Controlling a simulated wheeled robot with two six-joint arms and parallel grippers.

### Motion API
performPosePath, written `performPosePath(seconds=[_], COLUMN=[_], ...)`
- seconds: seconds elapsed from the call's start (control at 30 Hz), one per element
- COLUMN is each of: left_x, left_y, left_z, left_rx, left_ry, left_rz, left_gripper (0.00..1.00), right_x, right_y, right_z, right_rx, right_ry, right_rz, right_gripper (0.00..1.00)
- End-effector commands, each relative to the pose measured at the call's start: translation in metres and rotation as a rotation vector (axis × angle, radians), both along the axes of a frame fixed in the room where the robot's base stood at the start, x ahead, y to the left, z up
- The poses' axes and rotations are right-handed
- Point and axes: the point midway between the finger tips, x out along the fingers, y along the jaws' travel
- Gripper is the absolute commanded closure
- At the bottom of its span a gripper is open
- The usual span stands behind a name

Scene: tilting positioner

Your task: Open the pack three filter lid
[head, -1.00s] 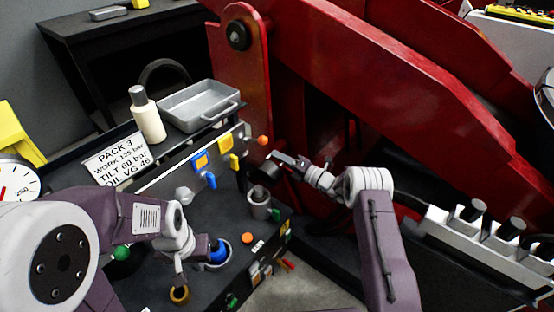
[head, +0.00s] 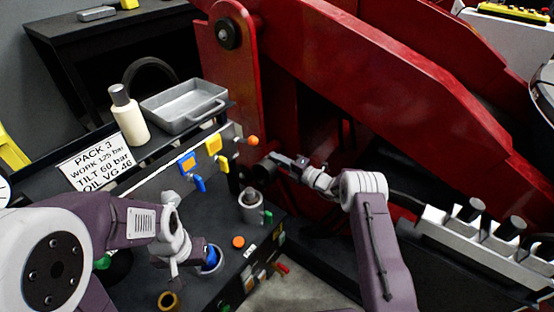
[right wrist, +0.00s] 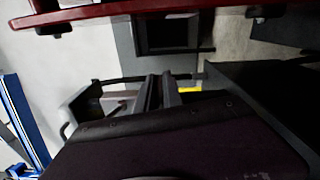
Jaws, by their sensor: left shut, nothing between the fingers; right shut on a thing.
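My right gripper (head: 274,161) is shut on a dark round cap (head: 263,171), up and to the right of a grey filter cylinder (head: 251,206) on the dark panel. The cap looks like the lid, held clear of the cylinder in the head view; its far side is hidden. In the right wrist view, two dark finger bars (right wrist: 160,92) show, but the held piece is not clear. My left gripper (head: 173,273) is shut and empty, pointing down over the front left of the panel, just above a brass-coloured ring (head: 168,301) and left of a blue cap (head: 211,258).
A sign reading PACK 3 (head: 96,166), a cream bottle (head: 130,118) and a grey tray (head: 183,107) stand along the back. Blue (head: 190,168) and yellow (head: 214,144) handles and an orange knob (head: 253,141) rise near the right gripper. A large red arm (head: 380,75) fills the right.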

Motion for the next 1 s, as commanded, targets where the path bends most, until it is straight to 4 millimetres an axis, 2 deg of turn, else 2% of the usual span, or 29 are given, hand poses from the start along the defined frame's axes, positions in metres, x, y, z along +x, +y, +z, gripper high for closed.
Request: performPosePath(seconds=[0.2, 0.23, 0.3, 0.67, 1.0], left_x=[0.000, 0.000, 0.000, 0.000, 0.000], left_y=[0.000, 0.000, 0.000, 0.000, 0.000], left_z=[0.000, 0.000, 0.000, 0.004, 0.027], left_rx=[0.000, 0.000, 0.000, 0.000, 0.000], left_ry=[0.000, 0.000, 0.000, 0.000, 0.000], left_rz=[0.000, 0.000, 0.000, 0.000, 0.000], left_gripper=[1.00, 1.00, 1.00, 1.00, 1.00], right_x=[0.000, 0.000, 0.000, -0.004, -0.051], right_y=[0.000, 0.000, 0.000, -0.005, -0.057], right_z=[-0.001, -0.001, -0.001, 0.001, 0.002], right_rx=[-0.001, -0.001, -0.001, 0.001, 0.001], right_ry=[0.001, 0.001, 0.001, 0.002, 0.003], right_rz=[0.001, 0.001, 0.001, -0.001, -0.002], right_gripper=[1.00, 0.84, 0.67, 0.67, 0.67])
